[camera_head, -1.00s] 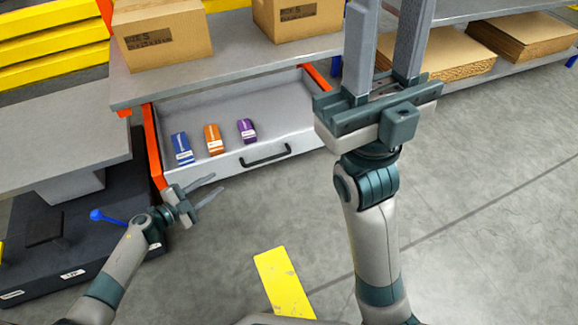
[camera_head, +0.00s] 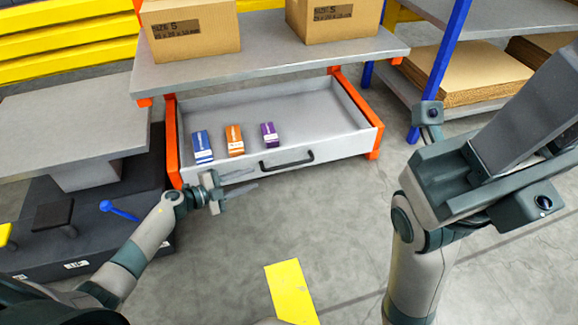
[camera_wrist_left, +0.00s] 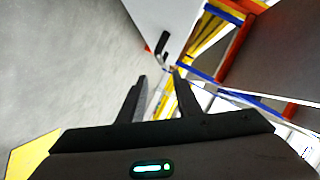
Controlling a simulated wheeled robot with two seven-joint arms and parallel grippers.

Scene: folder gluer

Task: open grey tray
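The grey tray (camera_head: 345,145) is a drawer-like box with orange side posts under a grey bench top, and its inside is exposed. A dark handle (camera_head: 287,161) is on its front panel. A blue box (camera_head: 201,146), an orange box (camera_head: 235,140) and a purple box (camera_head: 269,135) lie inside. My left gripper (camera_head: 250,182) is open and empty, just in front of the panel, left of and below the handle. In the left wrist view the handle (camera_wrist_left: 162,42) shows beyond the parted fingertips (camera_wrist_left: 160,80), apart from them. My right gripper (camera_head: 530,120) is raised at right; its finger gap is hidden.
Two cardboard boxes (camera_head: 192,30) (camera_head: 333,18) stand on the bench top (camera_head: 270,50). A shelf with cardboard sheets (camera_head: 465,78) is at right, with a blue post (camera_head: 450,45). A grey table (camera_head: 75,125) is at left. The floor in front is clear.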

